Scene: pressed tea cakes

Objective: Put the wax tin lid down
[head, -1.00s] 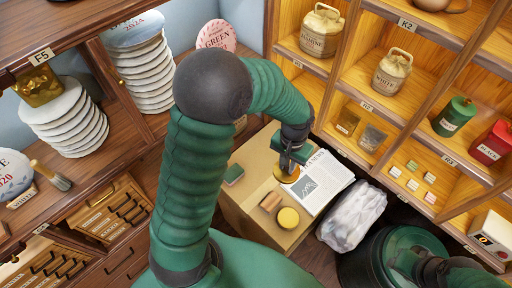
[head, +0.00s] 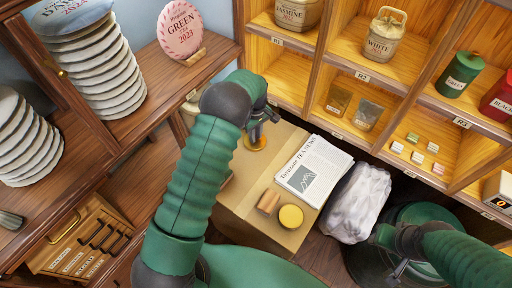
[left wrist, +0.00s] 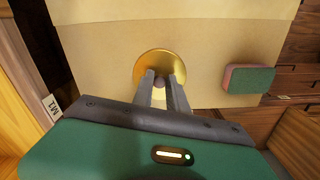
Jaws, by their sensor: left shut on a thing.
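The wax tin lid (head: 257,141) is a round gold disc with a small knob, over the back left of the cardboard box top (head: 285,239). My left gripper (head: 256,124) is shut on its knob. In the left wrist view the lid (left wrist: 158,62) lies flat beyond the fingertips (left wrist: 160,83), over bare cardboard. Whether it touches the cardboard I cannot tell. The wax tin (head: 290,216), round with a yellow top face, stands at the front of the box. My right gripper (head: 399,269) is low at the right, too small to judge.
A newspaper (head: 314,170) lies on the box, right of the lid. A green and pink block (left wrist: 248,78) is on the box in the left wrist view. A white bag (head: 356,203) and shelves (head: 345,68) stand right and behind.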

